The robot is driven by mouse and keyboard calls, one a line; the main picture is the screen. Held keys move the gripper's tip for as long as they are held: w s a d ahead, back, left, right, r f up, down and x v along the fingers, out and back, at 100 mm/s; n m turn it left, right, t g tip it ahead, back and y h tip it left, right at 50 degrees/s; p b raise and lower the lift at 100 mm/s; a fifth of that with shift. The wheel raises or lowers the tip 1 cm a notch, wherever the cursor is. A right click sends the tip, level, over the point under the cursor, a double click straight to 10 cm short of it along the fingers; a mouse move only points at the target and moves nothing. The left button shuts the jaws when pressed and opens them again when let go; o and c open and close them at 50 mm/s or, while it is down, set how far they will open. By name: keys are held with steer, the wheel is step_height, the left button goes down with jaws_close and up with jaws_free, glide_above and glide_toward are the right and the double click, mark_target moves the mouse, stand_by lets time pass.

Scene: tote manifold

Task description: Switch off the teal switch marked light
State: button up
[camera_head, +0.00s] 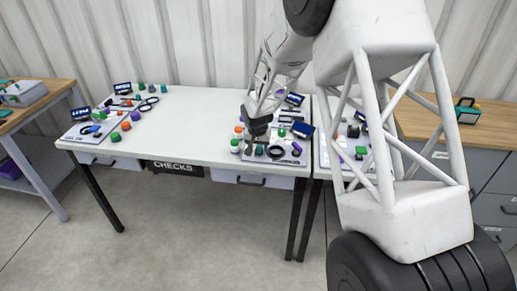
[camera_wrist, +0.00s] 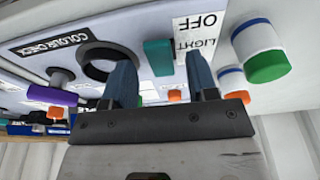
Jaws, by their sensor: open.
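The teal switch (camera_wrist: 158,50) shows in the wrist view as a small upright block on a light panel (camera_wrist: 30,25). A white label (camera_wrist: 197,36) beside it reads LIGHT and OFF, upside down in this view. My gripper (camera_wrist: 159,64) is open, its two blue-grey fingers spread apart and empty. The switch appears between the fingertips; I cannot tell whether either finger touches it. In the head view my gripper (camera_head: 257,130) is over the panel at the right end of the white table, and I cannot clearly pick out the switch there.
In the wrist view, a dark ring (camera_wrist: 106,62) beside a COLOUR CHECK label and a purple-capped knob (camera_wrist: 52,95) lie left. A green-capped white cylinder (camera_wrist: 262,52) stands close on the right. In the head view the middle of the white table (camera_head: 190,125) is clear.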

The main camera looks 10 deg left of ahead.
mark_target(259, 150)
steer(key=shift+v, duration=2.95)
steer(key=shift+w+r+g, duration=0.2)
steer(key=shift+w+g, duration=0.4)
steer(key=shift+w, duration=0.15)
steer(key=shift+w+r+g, duration=0.25)
steer(key=shift+w+g, duration=0.35)
steer(key=shift+g, duration=0.1)
steer(key=shift+f, duration=3.9)
